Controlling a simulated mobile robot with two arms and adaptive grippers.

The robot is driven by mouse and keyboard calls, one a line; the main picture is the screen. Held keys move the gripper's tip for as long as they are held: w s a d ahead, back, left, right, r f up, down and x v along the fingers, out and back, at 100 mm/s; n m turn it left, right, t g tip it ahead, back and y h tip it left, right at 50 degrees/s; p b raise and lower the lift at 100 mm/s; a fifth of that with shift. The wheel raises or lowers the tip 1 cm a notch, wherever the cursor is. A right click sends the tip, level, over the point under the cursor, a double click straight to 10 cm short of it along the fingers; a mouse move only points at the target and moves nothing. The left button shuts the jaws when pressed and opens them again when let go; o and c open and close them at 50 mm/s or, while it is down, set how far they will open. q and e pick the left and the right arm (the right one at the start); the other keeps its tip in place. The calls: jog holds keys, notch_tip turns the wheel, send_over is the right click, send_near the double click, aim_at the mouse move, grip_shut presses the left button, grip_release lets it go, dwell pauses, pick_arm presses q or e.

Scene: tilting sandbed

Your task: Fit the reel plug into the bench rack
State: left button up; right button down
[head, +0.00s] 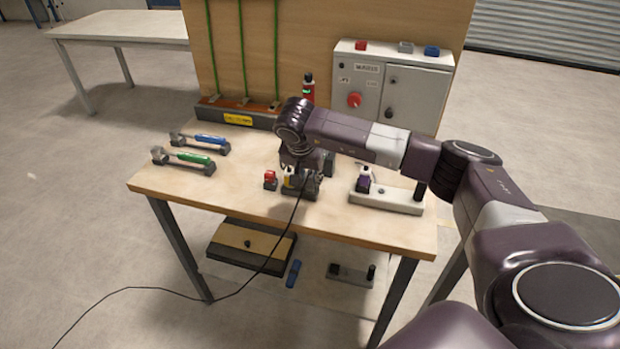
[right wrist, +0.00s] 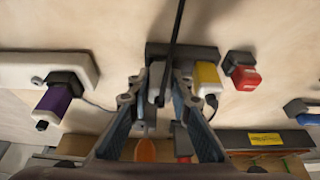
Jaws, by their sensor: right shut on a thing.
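My right gripper (head: 300,180) is low over the bench at the dark bench rack (head: 314,196). In the right wrist view, the gripper (right wrist: 157,92) is shut on a small grey plug (right wrist: 156,82), which I take to be the reel plug. A black cable (right wrist: 176,30) runs from it; in the head view the cable hangs over the bench's front edge to the floor. The plug is beside the dark rack bar (right wrist: 190,51), next to a yellow plug (right wrist: 206,74). The fingers partly hide it, so I cannot tell whether it is seated. My left gripper is out of view.
A red connector (head: 270,178) stands just left of the rack. A white strip with a purple plug (head: 363,181) is to the right. Green and blue handled tools (head: 194,156) lie left. A grey control box (head: 390,90) is behind. The bench's front left is clear.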

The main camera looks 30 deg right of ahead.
jog(key=shift+s+f, duration=0.1)
jog(key=shift+f, duration=0.35)
jog(key=c, duration=1.7)
grip_release()
jog(key=shift+b, duration=0.3)
jog(key=o, duration=0.5)
jog(key=shift+o, duration=0.2)
jog(key=shift+r+p, duration=0.6)
jog(key=shift+r, duration=0.2)
jog(key=shift+r+p, duration=2.05)
jog(key=shift+r, duration=1.25)
